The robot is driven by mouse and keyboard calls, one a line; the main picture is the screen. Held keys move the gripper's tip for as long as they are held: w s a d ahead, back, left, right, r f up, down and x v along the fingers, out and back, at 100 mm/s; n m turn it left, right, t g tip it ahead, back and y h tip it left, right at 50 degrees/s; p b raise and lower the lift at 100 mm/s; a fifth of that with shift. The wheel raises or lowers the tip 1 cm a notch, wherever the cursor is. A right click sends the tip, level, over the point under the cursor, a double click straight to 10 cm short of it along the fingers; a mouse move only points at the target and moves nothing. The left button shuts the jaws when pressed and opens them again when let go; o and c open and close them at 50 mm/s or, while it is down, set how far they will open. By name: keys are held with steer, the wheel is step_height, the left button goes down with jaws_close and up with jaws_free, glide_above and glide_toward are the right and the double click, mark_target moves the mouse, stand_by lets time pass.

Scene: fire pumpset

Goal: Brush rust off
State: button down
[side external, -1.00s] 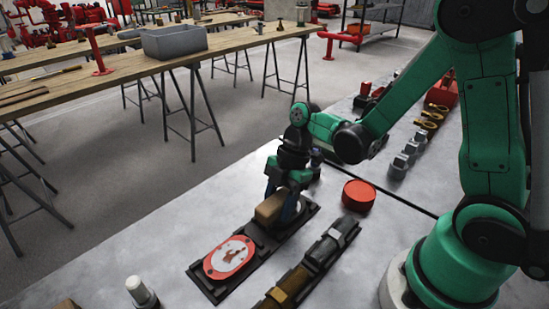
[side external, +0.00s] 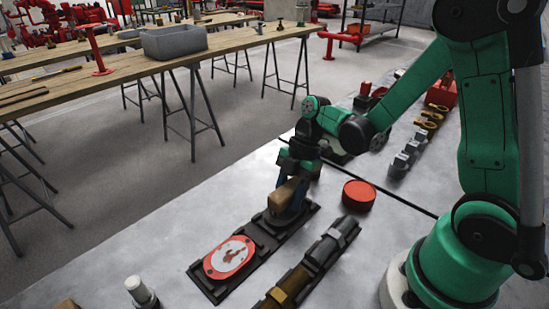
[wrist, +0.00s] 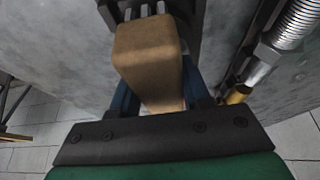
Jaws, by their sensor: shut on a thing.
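A red plate (side external: 211,268) with a pale face lies in the front part of a black tray (side external: 219,293). Brown-red rust marks (side external: 232,251) show on its pale face. My gripper (side external: 290,199) is shut on a brown block-shaped brush (side external: 284,194), held over the far end of the tray, away from the plate. The brush also fills the middle of the wrist view (wrist: 148,58), between my blue fingers. Its underside is hidden, so I cannot tell whether it touches the tray.
A dark and brass cylindrical tool (side external: 318,256) lies beside the tray. A round red container (side external: 358,195) stands to the right. Grey metal parts (side external: 404,160) and brass parts (side external: 428,124) line the far right. A white-topped cylinder (side external: 140,290) stands at the front left. The bench left of the tray is clear.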

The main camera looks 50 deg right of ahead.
mark_target(281, 193)
steer(key=shift+a, duration=1.25)
steer(key=shift+a+f, duration=0.15)
steer(key=shift+a, duration=0.25)
steer(key=shift+r, duration=4.4)
